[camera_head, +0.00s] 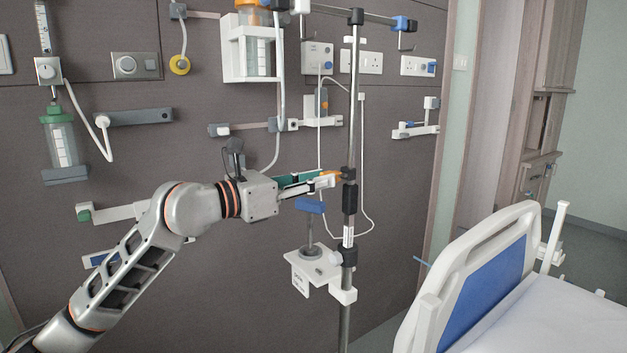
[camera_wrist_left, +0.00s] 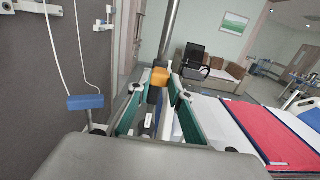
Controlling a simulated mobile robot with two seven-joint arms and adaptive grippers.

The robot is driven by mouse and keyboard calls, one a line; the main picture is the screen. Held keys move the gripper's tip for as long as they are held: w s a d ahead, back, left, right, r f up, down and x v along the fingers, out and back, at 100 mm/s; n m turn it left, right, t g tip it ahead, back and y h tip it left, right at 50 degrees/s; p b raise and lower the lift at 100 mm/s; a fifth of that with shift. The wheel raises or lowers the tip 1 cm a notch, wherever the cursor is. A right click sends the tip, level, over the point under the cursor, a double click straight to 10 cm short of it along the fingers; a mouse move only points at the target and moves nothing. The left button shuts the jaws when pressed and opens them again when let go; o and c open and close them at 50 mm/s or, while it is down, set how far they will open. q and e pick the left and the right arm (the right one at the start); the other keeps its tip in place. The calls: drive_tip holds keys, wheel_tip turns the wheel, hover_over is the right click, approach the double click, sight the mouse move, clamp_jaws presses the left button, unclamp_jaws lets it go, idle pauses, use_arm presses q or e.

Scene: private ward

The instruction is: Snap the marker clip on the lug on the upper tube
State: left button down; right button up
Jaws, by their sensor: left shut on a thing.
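My left gripper (camera_head: 326,181) is shut on the small orange marker clip (camera_head: 330,173), close to the pole. In the left wrist view the orange clip (camera_wrist_left: 160,77) sits between the fingertips (camera_wrist_left: 157,88), in front of the grey upper tube (camera_wrist_left: 170,30). In the head view the upper tube (camera_head: 354,110) is a slim, upright metal pole. The lug itself is too small to make out. I cannot tell whether the clip touches it. My right gripper is in neither view.
Below the gripper, a blue block (camera_head: 310,206) tops a short post on a white tray (camera_head: 316,270) fixed to the pole. White tubing (camera_head: 370,190) hangs behind the pole, near the wall. A bed (camera_head: 480,280) stands at the right.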

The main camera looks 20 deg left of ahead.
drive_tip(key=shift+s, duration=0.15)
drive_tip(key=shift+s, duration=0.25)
